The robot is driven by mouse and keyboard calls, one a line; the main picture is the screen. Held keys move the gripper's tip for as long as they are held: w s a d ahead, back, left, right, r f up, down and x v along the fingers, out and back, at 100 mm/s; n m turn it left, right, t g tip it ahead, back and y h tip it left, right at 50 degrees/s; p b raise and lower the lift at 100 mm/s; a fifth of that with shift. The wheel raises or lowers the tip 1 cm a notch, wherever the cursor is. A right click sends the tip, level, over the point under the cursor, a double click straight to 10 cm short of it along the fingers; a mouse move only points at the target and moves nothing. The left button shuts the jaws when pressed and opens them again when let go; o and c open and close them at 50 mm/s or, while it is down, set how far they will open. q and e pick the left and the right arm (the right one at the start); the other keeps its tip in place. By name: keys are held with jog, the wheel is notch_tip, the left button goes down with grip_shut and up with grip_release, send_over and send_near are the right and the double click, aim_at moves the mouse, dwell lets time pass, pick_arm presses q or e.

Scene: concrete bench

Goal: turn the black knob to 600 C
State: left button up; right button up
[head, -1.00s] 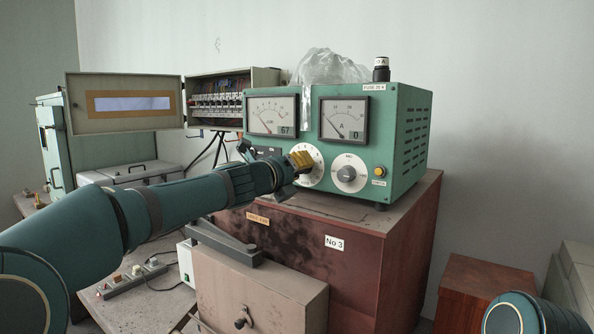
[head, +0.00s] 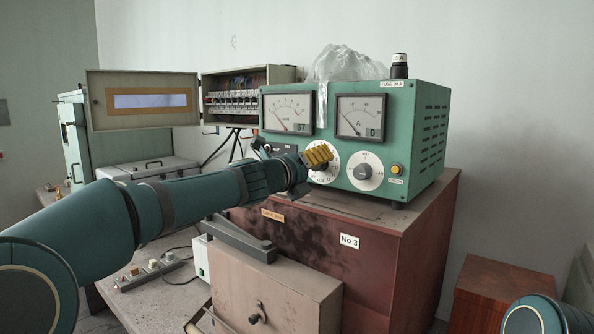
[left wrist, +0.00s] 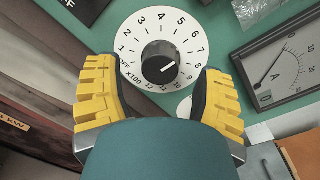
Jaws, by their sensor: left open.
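The black knob (left wrist: 160,66) sits in the middle of a white dial (left wrist: 138,30) marked OFF and 1 to 12, x100. In the left wrist view my left gripper (left wrist: 157,80) is open, with a yellow finger on each side of the knob and clear gaps. How far the tips are from the panel is unclear. In the head view the left gripper (head: 317,156) is in front of the dial (head: 325,171) on the green box (head: 425,125) and hides the knob. My right gripper is out of view.
A second dial with a grey knob (head: 364,171) and a yellow button (head: 397,169) are to the right. Two meters (head: 361,118) are above. The green box stands on a brown cabinet (head: 405,235). An open fuse box (head: 236,100) stands behind left.

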pick_arm(q)
jog(key=v, duration=1.1)
jog(key=shift+s, duration=0.1)
